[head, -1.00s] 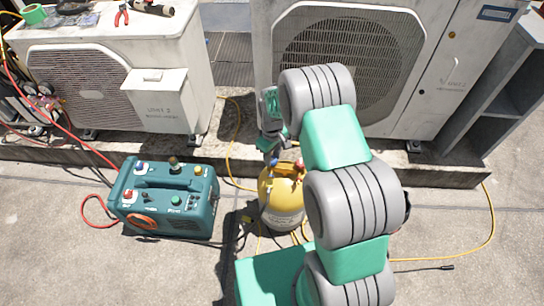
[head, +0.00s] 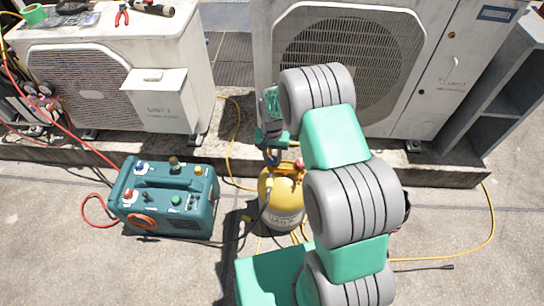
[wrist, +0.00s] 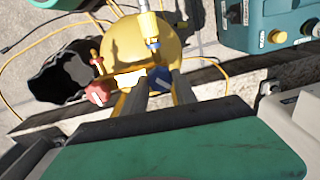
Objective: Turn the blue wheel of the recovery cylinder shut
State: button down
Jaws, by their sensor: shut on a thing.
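The recovery cylinder (head: 282,208) is yellow with a pale label and stands upright on the ground, just left of my arm in the head view. Its top fills the upper middle of the wrist view (wrist: 128,40). My gripper (head: 272,153) reaches down over the valves. Its grey fingers are shut on the blue wheel (wrist: 159,79), which they partly cover. A red wheel (head: 299,165) sits beside it on the cylinder's top and also shows left of the fingers in the wrist view (wrist: 98,93). How far the blue wheel is turned cannot be told.
A teal recovery machine (head: 168,200) stands left of the cylinder. Two condenser units (head: 165,100) (head: 440,100) stand on a low concrete ledge behind. Yellow hoses (head: 232,150) and a red hose (head: 85,140) cross the ground. Open concrete lies at far right.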

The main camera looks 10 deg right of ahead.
aim_at(272, 159)
jog(key=m, duration=0.4)
jog(key=shift+m, duration=2.2)
jog(key=c, duration=1)
grip_release()
jog(key=shift+r, duration=0.1)
notch_tip(272, 159, up, 8)
jog(key=shift+f+p, duration=0.15)
jog(key=shift+p, duration=0.55)
